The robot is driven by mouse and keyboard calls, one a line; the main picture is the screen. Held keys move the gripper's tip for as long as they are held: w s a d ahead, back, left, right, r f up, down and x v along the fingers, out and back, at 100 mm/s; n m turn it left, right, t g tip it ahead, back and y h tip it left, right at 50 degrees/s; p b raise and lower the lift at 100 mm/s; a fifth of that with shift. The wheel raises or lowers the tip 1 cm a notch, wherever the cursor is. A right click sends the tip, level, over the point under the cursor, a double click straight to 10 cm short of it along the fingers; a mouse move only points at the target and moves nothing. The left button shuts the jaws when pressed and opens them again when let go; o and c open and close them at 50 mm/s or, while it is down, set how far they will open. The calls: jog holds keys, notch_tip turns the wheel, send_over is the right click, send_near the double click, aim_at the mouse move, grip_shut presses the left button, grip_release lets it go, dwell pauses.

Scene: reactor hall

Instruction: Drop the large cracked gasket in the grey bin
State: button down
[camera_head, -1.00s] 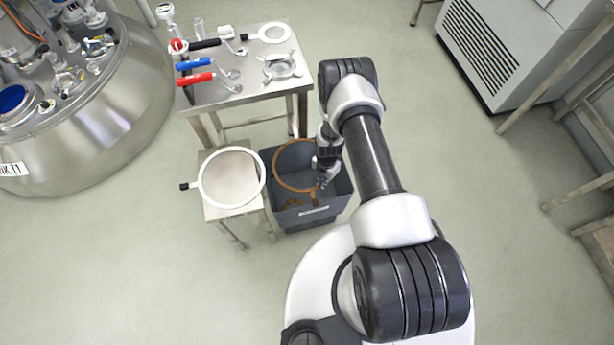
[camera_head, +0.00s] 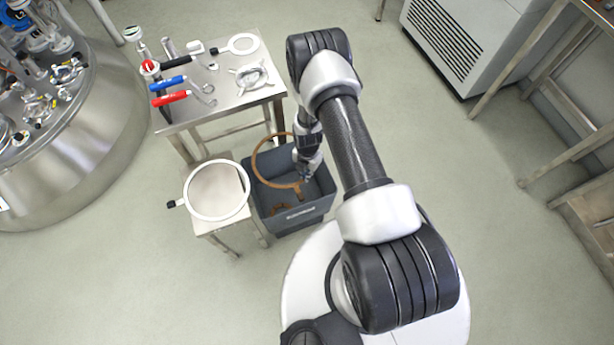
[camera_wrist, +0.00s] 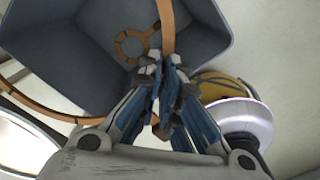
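The large cracked gasket (camera_head: 256,151) is a thin brown ring at the grey bin (camera_head: 322,207). It is tilted, and its far side overlaps the bin's back rim in the head view. My gripper (camera_head: 304,179) is over the bin at the ring's right side. In the wrist view my gripper (camera_wrist: 164,62) has its fingertips close together on the large gasket's brown band (camera_wrist: 167,22). More of the ring curves away at the lower left, partly hidden by the fingers. The grey bin's wall (camera_wrist: 205,25) fills the top of the wrist view.
A small brown gasket (camera_head: 281,208) lies in the bin. A white ring with a black handle (camera_head: 190,205) lies on a low stool left of the bin. A steel table (camera_head: 225,99) with tools stands behind. Open floor lies right of my arm.

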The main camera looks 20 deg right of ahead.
notch_tip(320, 180, up, 12)
jog(key=p, duration=0.3)
jog(key=shift+r, duration=0.15)
